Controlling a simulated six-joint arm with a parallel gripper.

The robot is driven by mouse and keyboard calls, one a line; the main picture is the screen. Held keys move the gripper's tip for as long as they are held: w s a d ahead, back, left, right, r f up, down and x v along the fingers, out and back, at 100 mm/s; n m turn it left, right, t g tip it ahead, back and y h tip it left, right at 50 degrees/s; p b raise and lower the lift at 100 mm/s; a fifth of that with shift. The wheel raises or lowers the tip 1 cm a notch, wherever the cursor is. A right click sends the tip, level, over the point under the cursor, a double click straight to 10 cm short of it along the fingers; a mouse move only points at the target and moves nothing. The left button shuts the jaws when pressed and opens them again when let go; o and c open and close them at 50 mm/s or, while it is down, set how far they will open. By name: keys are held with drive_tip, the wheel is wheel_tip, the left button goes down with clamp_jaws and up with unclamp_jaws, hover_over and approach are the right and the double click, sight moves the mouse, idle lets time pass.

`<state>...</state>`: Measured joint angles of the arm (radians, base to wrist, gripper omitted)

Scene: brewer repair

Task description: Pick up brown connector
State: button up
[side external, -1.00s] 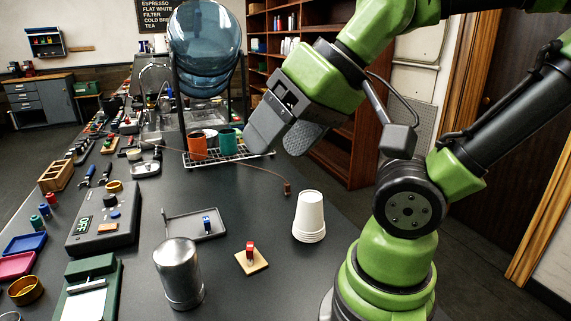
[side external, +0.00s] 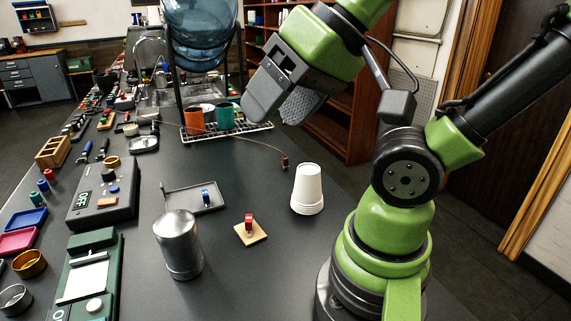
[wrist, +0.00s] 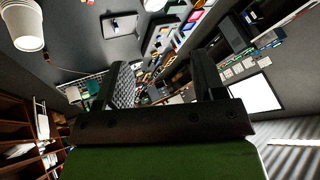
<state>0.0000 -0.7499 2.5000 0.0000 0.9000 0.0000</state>
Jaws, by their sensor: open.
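The brown connector (side external: 285,161) is a small dark brown block at the end of a thin brown cable. It lies on the dark worktop beside the white cups in the side external view. The cable runs back toward the wire rack. My gripper (side external: 279,107) is open, with nothing between its fingers, above and behind the connector and clearly apart from it. In the wrist view, the two fingers of my gripper (wrist: 165,78) are spread. A small dark spot by the cups there may be the connector, but it is too small to be sure.
Stacked white cups (side external: 307,188) stand just in front of the connector. A metal cylinder (side external: 178,245), a grey tray (side external: 180,204) and a wooden plate with a red part (side external: 250,234) are nearer. Mugs (side external: 225,117) stand on the wire rack (side external: 256,127). Worktop around the cable is clear.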

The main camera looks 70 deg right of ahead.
drive_tip(key=shift+c, duration=1.1)
drive_tip(key=w+d+m+h, duration=0.2)
drive_tip(key=w+d, duration=0.4)
drive_tip(key=w, duration=0.2)
drive_tip(key=m+g+h, duration=0.3)
drive_tip(key=g, duration=0.1)
hover_over(285, 158)
drive_tip(key=s+a, duration=0.2)
wheel_tip(285, 158, down, 21)
drive_tip(key=x, duration=0.4)
drive_tip(key=shift+s+d+f, duration=0.1)
drive_tip(key=shift+s+f, duration=0.05)
drive_tip(key=shift+x, duration=3)
